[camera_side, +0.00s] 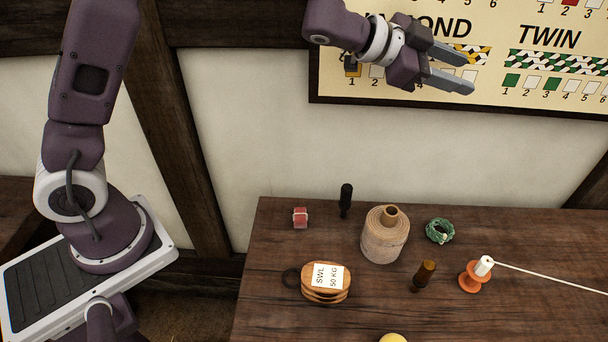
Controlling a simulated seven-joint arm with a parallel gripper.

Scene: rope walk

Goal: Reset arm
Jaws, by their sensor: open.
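My gripper (472,72) is at the top of the side view, in front of the wall chart. Its two grey fingers point right and are spread apart, with nothing between them. It is well above the wooden table (262,262) and touches none of the things on it. My arm's base stands at the left of the view.
On the table are a red-and-white block (300,217), a dark upright tool (346,198), a twine spool (384,240), a green coil (440,231), a wooden pulley block (320,290), a brown peg (425,275), an orange-and-white bobbin (472,277) with white cord running right, and a yellow ball (393,338).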

